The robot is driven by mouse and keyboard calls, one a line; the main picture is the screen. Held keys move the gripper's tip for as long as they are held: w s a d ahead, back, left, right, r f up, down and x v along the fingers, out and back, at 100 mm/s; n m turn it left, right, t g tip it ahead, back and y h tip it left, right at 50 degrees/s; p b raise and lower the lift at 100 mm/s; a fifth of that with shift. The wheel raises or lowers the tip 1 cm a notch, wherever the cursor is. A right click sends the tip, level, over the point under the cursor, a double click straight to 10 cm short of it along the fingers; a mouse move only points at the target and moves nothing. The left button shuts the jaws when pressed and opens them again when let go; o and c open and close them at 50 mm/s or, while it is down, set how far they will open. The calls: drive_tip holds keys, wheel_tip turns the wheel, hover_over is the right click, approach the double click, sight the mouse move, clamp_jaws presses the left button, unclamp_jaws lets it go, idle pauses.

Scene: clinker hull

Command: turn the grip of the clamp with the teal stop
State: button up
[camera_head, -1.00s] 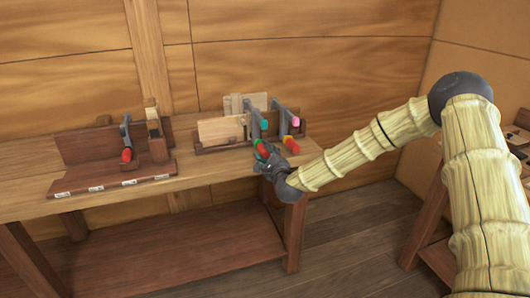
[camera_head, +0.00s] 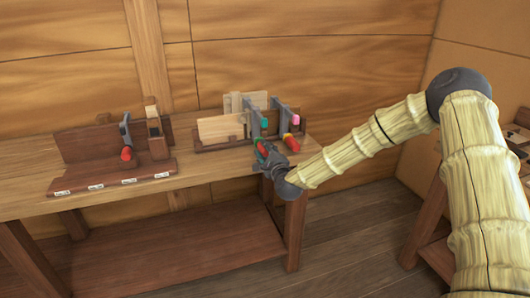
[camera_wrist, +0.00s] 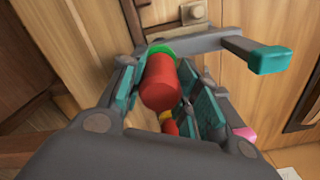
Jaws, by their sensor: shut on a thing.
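The clamp with the teal stop (camera_head: 264,124) is the left one of two clamps at the bench's right end. Its grey bar and teal stop (camera_wrist: 268,58) show at the upper right in the wrist view. Its red grip (camera_wrist: 160,85) has a green collar (camera_wrist: 160,47) at its far end. My gripper (camera_wrist: 165,83) is shut on this red grip, with a teal-padded finger on each side. In the head view my gripper (camera_head: 266,154) is at the bench's front edge and hides part of the grip.
Close on the right stands a clamp with a pink stop (camera_head: 293,119), a red grip and a yellow collar (camera_wrist: 166,115). Pale boards (camera_head: 221,129) stand behind the clamps. A dark wooden fixture (camera_head: 88,143) with another clamp (camera_head: 126,132) is at the left.

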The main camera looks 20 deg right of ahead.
drive_tip(key=n+b, duration=0.1)
drive_tip(key=n, duration=0.3)
drive_tip(key=shift+b, duration=0.3)
drive_tip(key=n, duration=0.3)
drive_tip(key=shift+n+b, duration=0.4)
drive_tip(key=n, duration=0.3)
drive_tip(key=shift+n+b, duration=0.3)
drive_tip(key=n, duration=0.3)
drive_tip(key=shift+n, duration=0.3)
drive_tip(key=n+b, duration=0.1)
drive_tip(key=n, duration=0.2)
drive_tip(key=shift+n, duration=0.3)
drive_tip(key=n, duration=0.3)
drive_tip(key=shift+n+b, duration=0.3)
drive_tip(key=shift+b, duration=0.05)
drive_tip(key=n+b, duration=0.1)
drive_tip(key=n, duration=0.3)
drive_tip(key=shift+n+b, duration=0.3)
drive_tip(key=shift+n, duration=1)
drive_tip(key=shift+r, duration=0.15)
